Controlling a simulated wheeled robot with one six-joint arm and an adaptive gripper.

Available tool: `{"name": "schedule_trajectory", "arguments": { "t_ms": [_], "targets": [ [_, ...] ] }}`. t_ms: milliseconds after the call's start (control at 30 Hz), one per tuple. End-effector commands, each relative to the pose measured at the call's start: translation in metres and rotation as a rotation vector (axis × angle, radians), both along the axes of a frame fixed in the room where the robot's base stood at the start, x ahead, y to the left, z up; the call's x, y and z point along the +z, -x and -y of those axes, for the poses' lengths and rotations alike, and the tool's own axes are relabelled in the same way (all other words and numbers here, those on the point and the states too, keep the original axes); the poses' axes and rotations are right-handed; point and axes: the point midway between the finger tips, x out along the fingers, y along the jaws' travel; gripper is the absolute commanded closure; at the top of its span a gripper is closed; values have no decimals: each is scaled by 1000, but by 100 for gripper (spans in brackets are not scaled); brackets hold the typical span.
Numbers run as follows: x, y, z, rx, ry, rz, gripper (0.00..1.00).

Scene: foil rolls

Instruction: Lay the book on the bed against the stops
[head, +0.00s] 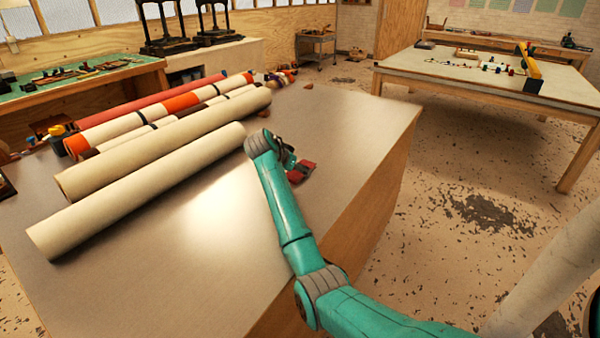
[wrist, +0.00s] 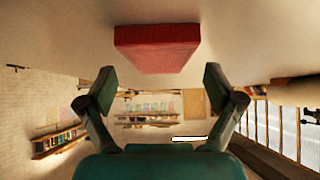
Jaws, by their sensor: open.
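A red book (head: 307,166) lies on the large grey-topped table near its right side, partly hidden by my gripper in the head view. It also shows in the wrist view (wrist: 157,48), at the top centre, flat on the pale surface. My gripper (wrist: 162,82) is open and empty, its two fingers spread wide. The book lies ahead of the fingers, with a gap in the picture, not between them. In the head view my gripper (head: 290,162) is low over the tabletop beside the book. I cannot make out a bed with stops in either view.
Several long rolls, including a cream one (head: 140,190), lie on the grey-topped table (head: 190,270) left of my arm. Another table (head: 470,75) with small items and a yellow bar (head: 530,66) stands at the back right. Open floor (head: 450,190) lies between the tables.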

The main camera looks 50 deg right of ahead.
Motion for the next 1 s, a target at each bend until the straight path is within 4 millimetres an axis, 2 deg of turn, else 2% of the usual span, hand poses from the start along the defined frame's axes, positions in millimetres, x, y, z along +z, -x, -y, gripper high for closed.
{"name": "schedule_trajectory", "arguments": {
  "t_ms": [133, 367, 400, 600, 667, 733, 767, 1000],
  "targets": [
    [-9, 0, 10, -1, 0, -1, 8],
    [-10, -1, 11, 0, 1, 0, 8],
    [-10, -1, 11, 0, 1, 0, 11],
    [-10, -1, 10, 0, 0, 0, 61],
    [-10, -1, 10, 0, 0, 0, 74],
    [-10, -1, 10, 0, 0, 0, 74],
    [-10, -1, 10, 0, 0, 0, 80],
    [-6, -1, 10, -1, 1, 1, 80]
  ]
}}
